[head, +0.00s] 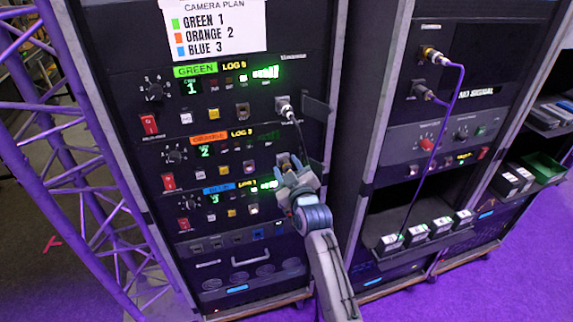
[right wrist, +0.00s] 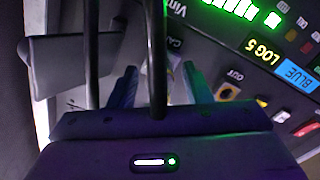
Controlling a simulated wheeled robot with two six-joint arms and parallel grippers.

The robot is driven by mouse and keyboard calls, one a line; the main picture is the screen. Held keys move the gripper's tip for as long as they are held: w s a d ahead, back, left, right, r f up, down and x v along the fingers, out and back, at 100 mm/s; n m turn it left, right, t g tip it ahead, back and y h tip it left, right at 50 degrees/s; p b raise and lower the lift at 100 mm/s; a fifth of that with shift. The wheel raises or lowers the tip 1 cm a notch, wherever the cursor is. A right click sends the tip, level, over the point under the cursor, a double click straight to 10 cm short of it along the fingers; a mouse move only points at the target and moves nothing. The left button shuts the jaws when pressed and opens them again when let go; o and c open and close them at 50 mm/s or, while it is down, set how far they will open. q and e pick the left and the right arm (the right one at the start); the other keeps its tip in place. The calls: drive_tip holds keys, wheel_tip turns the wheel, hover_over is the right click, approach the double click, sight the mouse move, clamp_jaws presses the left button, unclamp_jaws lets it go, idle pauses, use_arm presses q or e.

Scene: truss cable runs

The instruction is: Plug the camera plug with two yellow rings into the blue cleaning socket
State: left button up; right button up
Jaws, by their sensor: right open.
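My right gripper (head: 287,180) is in front of the left rack, at the right end of the rows, between the orange and blue rows. In the right wrist view its two blue fingers (right wrist: 160,88) stand apart, with a pale, partly hidden piece between them; I cannot tell what it is. The blue row carries a blue label (head: 219,188), also seen in the right wrist view (right wrist: 295,75). A plug (head: 284,104) with a dark cable sits at the right end of the green row. I cannot make out yellow rings on any plug. The blue row's right-end socket is hidden by my gripper. My left gripper is not in view.
Dark cables (right wrist: 155,50) cross in front of my right gripper in the wrist view. A dark bracket (head: 315,111) juts out by the green row. The right rack has a gold-ended plug (head: 433,55) with a purple-lit cable. A camera plan sheet (head: 213,28) hangs above.

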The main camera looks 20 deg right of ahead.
sight(288, 170)
drive_tip(key=c, duration=0.9)
drive_tip(key=shift+c, duration=0.2)
drive_tip(key=shift+s, duration=0.1)
drive_tip(key=shift+s+p, duration=0.65)
drive_tip(key=shift+s, duration=0.4)
drive_tip(key=shift+s+d+p, duration=0.1)
drive_tip(key=shift+s+p, duration=0.35)
drive_tip(key=shift+s, duration=0.75)
